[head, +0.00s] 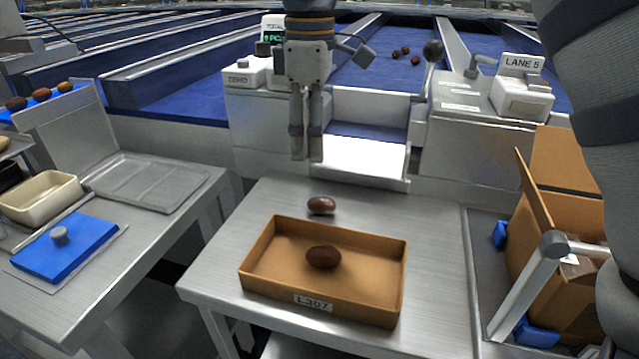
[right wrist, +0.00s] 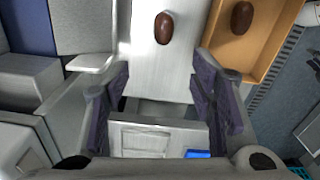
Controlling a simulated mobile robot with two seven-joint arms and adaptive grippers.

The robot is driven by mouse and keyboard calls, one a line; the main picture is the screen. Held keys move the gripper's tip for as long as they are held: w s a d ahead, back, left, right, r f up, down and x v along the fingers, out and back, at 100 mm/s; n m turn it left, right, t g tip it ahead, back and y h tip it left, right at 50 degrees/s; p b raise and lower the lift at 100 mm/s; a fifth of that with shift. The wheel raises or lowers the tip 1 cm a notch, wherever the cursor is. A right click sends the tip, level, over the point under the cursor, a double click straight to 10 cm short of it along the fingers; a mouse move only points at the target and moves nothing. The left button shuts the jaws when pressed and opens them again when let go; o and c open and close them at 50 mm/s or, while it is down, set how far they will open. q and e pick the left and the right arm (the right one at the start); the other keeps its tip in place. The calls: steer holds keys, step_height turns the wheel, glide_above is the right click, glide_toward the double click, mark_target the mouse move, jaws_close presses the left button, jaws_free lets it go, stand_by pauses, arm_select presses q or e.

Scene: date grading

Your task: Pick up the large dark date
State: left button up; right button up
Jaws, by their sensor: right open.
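One dark brown date (head: 321,205) lies on the steel table just behind the cardboard tray (head: 258,283). Another dark brown date (head: 323,258) lies inside the tray, looking slightly larger and darker. My right gripper (head: 306,158) points down, open and empty, above and behind the table date, apart from it. In the right wrist view, the table date (right wrist: 164,28) lies beyond the spread fingers (right wrist: 160,85), roughly in line with the gap. The tray's date (right wrist: 242,17) is to its right. My left gripper is out of view.
A chute (head: 365,157) and a lever housing (head: 470,105) stand behind the table. An open cardboard box (head: 565,165) is at the right. A side table at left holds a cream bin (head: 40,197) and blue block (head: 65,248).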

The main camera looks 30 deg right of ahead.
mark_target(320, 198)
steer(key=f, duration=0.4)
steer(key=s+f, duration=0.1)
steer(key=f, duration=0.6)
steer(key=shift+s+d+f, duration=0.15)
steer(key=shift+d+f, duration=0.2)
steer(key=c, duration=0.8)
